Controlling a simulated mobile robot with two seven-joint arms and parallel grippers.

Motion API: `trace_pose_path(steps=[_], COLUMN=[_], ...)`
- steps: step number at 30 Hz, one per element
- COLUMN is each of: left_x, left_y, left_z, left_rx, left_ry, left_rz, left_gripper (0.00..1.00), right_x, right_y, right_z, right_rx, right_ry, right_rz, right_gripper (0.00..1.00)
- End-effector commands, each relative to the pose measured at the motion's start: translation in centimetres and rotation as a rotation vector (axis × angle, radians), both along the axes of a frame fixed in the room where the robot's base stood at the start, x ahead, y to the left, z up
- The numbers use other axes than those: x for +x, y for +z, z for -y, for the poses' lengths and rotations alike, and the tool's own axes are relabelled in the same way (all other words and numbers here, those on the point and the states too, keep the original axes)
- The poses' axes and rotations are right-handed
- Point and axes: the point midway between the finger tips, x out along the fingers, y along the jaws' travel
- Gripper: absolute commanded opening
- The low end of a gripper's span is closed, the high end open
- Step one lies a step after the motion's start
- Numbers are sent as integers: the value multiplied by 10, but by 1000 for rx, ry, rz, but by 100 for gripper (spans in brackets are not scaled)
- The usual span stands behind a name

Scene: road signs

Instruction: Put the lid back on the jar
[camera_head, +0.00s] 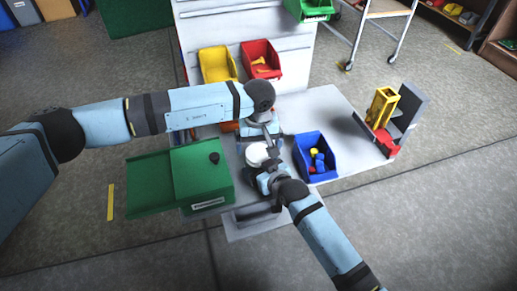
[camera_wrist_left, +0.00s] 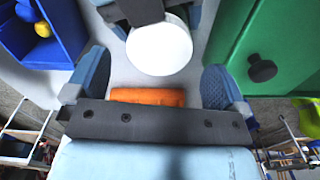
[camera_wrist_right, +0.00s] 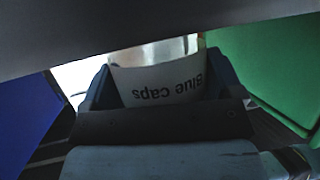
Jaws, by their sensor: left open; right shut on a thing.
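The jar (camera_wrist_right: 160,82) carries a "Blue Caps" label, upside down in the right wrist view. My right gripper (camera_wrist_right: 163,90) is shut on it, with a finger on each side. A round white top, apparently the lid (camera_wrist_left: 159,46), faces the left wrist camera; it also shows in the head view (camera_head: 257,154). I cannot tell whether it is seated on the jar. My left gripper (camera_head: 268,134) is open close to the white top, its two fingers apart and empty in the left wrist view. A dark grey shape hides the upper part of the right wrist view.
A green box (camera_head: 200,172) with a black knob stands left of the jar. A blue bin (camera_head: 316,158) with small parts stands right. An orange object (camera_wrist_left: 148,97) lies behind the jar. Yellow (camera_head: 217,64) and red (camera_head: 261,60) bins hang behind.

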Motion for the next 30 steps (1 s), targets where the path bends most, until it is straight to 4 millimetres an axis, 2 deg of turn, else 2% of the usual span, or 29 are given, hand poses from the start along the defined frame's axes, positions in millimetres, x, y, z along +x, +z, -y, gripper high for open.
trace_pose_path(steps=[4,13,17,23,30], left_x=[0,0,0,0,1], left_y=[14,14,15,18,23], left_z=[0,0,0,0,0], left_rx=[0,0,0,-1,-1], left_ry=[-1,8,91,445,995], left_rz=[0,-1,-1,0,0], left_gripper=[100,98,98,98,98], right_x=[0,0,0,0,0], right_y=[-1,0,0,0,0], right_z=[0,0,0,0,0], right_rx=[-1,-1,-1,-1,-1], right_ry=[0,0,0,0,0], right_rz=[-1,-1,-1,-1,-1], right_gripper=[19,19,19,19,19])
